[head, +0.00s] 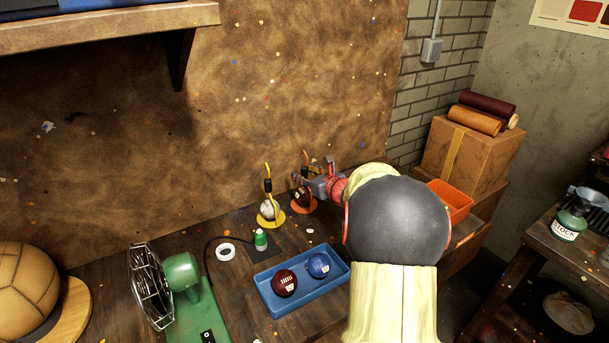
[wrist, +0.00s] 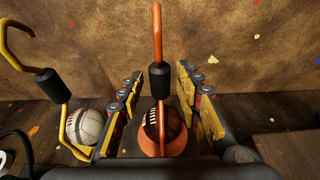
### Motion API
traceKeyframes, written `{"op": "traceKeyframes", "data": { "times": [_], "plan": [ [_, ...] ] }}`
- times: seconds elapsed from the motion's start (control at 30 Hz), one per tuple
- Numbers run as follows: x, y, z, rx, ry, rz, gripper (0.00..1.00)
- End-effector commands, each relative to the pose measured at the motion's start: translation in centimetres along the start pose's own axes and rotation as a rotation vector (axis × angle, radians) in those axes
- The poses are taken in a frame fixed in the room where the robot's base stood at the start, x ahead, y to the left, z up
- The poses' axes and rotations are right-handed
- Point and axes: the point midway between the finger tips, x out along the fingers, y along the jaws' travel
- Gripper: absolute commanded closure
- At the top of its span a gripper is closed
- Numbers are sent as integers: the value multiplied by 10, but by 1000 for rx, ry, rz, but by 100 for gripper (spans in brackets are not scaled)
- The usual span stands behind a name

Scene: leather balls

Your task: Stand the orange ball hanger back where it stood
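The orange ball hanger (wrist: 157,38) stands upright in the wrist view, with a black collar on its stem and a dark brown laced ball (wrist: 152,124) at its foot. In the head view the orange base (head: 307,209) rests on the bench near the back wall, with the ball (head: 299,195) above it. My gripper (wrist: 160,85) is open, with one finger on each side of the hanger and gaps between them and the stem. In the head view my gripper (head: 314,183) partly hides the hanger's stem.
A yellow hanger (head: 268,178) with a white ball (head: 267,209) stands close on the left. A green fan (head: 182,275) stands farther left.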

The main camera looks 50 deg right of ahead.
Motion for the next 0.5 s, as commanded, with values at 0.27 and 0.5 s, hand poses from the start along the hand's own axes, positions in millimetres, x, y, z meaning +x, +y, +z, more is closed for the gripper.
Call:
{"op": "traceKeyframes", "data": {
  "times": [0.27,0.5],
  "plan": [
    [-2,0,5,0,0,0,66],
    [-47,-2,7,0,-2,-4,66]
  ]
}}
